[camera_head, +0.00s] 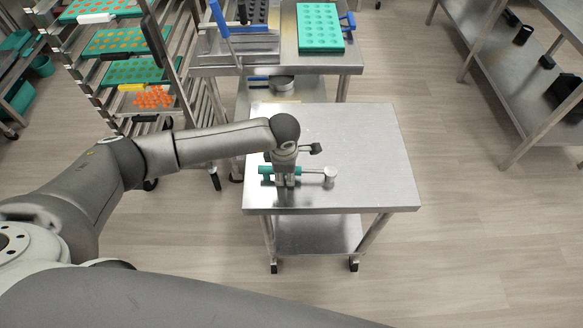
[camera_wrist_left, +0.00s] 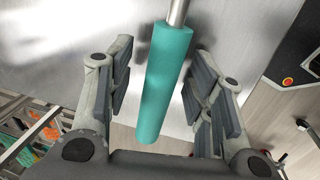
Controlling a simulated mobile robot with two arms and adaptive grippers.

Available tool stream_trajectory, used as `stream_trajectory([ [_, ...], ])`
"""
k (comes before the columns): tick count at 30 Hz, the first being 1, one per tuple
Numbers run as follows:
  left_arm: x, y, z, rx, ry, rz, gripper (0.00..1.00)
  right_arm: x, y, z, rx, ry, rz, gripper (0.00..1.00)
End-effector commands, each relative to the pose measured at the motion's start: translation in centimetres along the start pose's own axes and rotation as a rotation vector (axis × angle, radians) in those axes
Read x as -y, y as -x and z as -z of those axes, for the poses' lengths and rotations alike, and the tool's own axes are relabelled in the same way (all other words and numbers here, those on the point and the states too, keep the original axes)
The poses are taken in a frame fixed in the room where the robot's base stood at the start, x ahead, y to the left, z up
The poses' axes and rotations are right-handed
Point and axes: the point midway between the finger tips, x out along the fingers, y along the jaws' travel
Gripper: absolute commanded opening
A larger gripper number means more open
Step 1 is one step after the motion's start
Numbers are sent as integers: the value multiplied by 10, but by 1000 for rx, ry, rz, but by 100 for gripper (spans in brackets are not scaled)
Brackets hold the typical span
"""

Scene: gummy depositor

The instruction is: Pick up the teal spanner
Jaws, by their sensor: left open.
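The teal spanner (camera_head: 268,170) lies on the metal table (camera_head: 365,140), its teal handle to the left and its round silver head to the right. My left gripper (camera_head: 286,183) is over the spanner, pointing down, and hides part of it. In the left wrist view the teal handle (camera_wrist_left: 165,80) runs between the two open fingers of my left gripper (camera_wrist_left: 160,90). Gaps show on both sides of the handle, with no finger seen touching it. My right gripper is in neither view.
The table is otherwise clear. Behind it a bench (camera_head: 275,70) holds a teal mould tray (camera_head: 320,28). A rack (camera_head: 110,95) with trays of gummies stands at the back left. A steel shelf unit (camera_head: 500,75) stands at the right, with open floor before it.

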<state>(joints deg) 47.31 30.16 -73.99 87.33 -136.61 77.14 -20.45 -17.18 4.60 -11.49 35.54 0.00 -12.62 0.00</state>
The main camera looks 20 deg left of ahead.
Motion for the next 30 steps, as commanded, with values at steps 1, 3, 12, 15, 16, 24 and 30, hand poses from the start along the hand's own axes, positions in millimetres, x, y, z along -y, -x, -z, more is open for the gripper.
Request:
stream_trajectory([
  [1,0,-2,0,0,0,1,49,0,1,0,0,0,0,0],
  [3,0,-4,0,0,0,1,49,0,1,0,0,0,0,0],
  [12,0,-5,0,0,0,1,33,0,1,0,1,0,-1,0],
  [15,0,-4,0,0,0,1,20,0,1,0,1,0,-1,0],
  [16,0,-4,0,0,0,0,16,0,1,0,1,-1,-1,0],
  [24,0,-4,0,2,0,-1,0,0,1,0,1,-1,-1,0],
  [30,0,-3,0,2,0,-1,0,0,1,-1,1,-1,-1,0],
])
